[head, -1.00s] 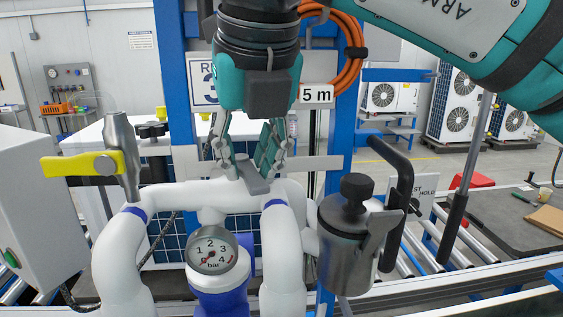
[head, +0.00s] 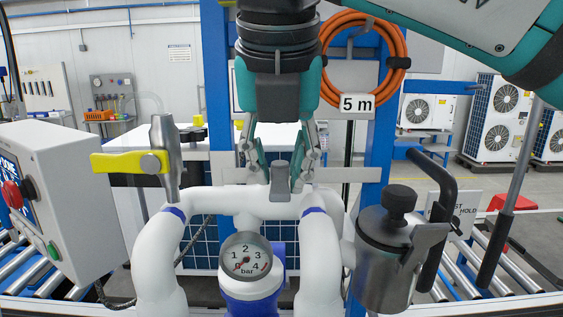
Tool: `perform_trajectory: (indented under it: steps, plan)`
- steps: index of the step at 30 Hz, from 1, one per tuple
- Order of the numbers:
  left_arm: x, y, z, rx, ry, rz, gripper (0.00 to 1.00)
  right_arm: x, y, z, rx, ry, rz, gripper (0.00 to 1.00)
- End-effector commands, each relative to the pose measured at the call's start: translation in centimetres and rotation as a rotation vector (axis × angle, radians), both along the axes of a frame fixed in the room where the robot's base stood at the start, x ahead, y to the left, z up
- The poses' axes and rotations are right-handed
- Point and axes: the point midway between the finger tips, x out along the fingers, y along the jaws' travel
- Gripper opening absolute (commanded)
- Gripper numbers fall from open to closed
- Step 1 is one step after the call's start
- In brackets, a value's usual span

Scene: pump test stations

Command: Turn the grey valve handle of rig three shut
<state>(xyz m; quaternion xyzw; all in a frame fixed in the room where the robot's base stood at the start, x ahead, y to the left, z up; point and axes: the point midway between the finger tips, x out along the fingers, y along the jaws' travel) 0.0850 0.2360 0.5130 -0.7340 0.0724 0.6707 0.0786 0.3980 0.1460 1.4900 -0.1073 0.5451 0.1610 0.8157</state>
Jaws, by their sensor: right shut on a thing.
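The grey valve handle (head: 279,182) is a short grey lever on the white horizontal pipe (head: 236,200), at the middle of the head view. It stands between the fingers of my right gripper (head: 283,172), which comes down from above and is shut on it. The handle points roughly toward me, nearly in line with the view. The finger tips partly hide its sides. The number sign behind is mostly hidden by my gripper. My left gripper is not in view.
A pressure gauge (head: 245,258) sits below the pipe. A grey canister (head: 385,262) with a black bent handle (head: 435,200) stands right. A control box (head: 75,190) is far left. An orange hose coil (head: 397,45) hangs behind.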

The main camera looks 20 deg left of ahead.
Motion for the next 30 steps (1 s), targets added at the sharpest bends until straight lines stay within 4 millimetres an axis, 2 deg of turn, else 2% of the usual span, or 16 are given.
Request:
perform_trajectory:
  steps: [1, 6, 13, 17, 30]
  plan:
    - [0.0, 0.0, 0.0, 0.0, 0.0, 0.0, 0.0, 0.0, 0.0, 0.1, 0.004, 0.0, -0.001, 0.26]
    - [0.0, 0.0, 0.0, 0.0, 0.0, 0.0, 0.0, 0.0, 0.0, 0.1, 0.003, 0.0, 0.0, 0.46]
    - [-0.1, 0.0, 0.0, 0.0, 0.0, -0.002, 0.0, 0.0, 0.0, 0.1, 0.002, 0.001, 0.001, 0.46]
    - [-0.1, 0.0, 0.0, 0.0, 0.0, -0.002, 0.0, -0.3, -0.1, 0.8, 0.001, -0.001, 0.0, 0.46]
    - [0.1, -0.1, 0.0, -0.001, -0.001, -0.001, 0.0, -3.4, -1.2, 8.7, 0.003, -0.001, 0.001, 0.46]
